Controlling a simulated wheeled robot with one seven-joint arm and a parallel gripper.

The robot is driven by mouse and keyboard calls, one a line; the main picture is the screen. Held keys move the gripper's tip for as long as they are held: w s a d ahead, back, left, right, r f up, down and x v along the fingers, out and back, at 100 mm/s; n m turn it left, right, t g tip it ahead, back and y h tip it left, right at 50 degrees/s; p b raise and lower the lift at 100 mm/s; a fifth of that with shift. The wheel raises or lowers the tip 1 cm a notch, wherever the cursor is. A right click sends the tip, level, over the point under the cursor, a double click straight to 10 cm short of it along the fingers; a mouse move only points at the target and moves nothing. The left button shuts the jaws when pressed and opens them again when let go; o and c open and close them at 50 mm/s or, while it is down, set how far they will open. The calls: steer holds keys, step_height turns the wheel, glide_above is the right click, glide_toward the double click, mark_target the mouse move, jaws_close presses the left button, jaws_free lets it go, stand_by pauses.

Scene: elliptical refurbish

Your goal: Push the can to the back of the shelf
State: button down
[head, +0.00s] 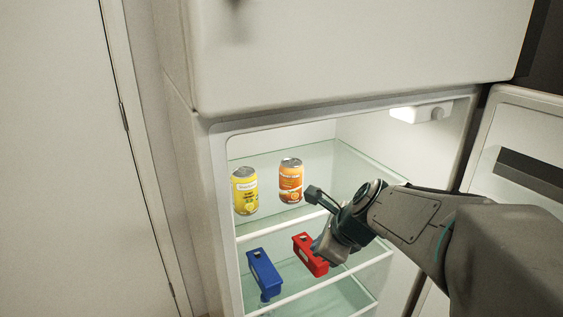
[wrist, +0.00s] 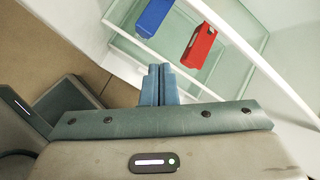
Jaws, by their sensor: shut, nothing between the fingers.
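A yellow can (head: 245,191) stands upright at the left front of the fridge's upper glass shelf (head: 300,214). An orange can (head: 290,180) stands upright to its right, apart from it. I cannot tell which can is meant. My gripper (head: 314,195) is at the shelf's front, right of the orange can, and does not seem to touch it. Its fingers (wrist: 160,72) are shut and empty in the wrist view, where neither can shows.
A blue carton (head: 263,274) and a red carton (head: 310,255) are on the lower shelf, below my gripper. The fridge door (head: 527,150) is open at the right. The glass behind the cans looks clear.

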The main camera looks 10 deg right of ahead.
steer(key=w+d+r+m+t+p, duration=0.2)
steer(key=w+r+m+p, duration=0.25)
steer(key=r+m, duration=0.35)
steer(key=b, duration=0.4)
glide_toward(296, 199)
steer(key=x, duration=0.5)
steer(key=shift+s+f, duration=0.1)
steer(key=shift+f, duration=0.3)
steer(key=shift+w+a, duration=0.15)
steer(key=shift+w, duration=0.25)
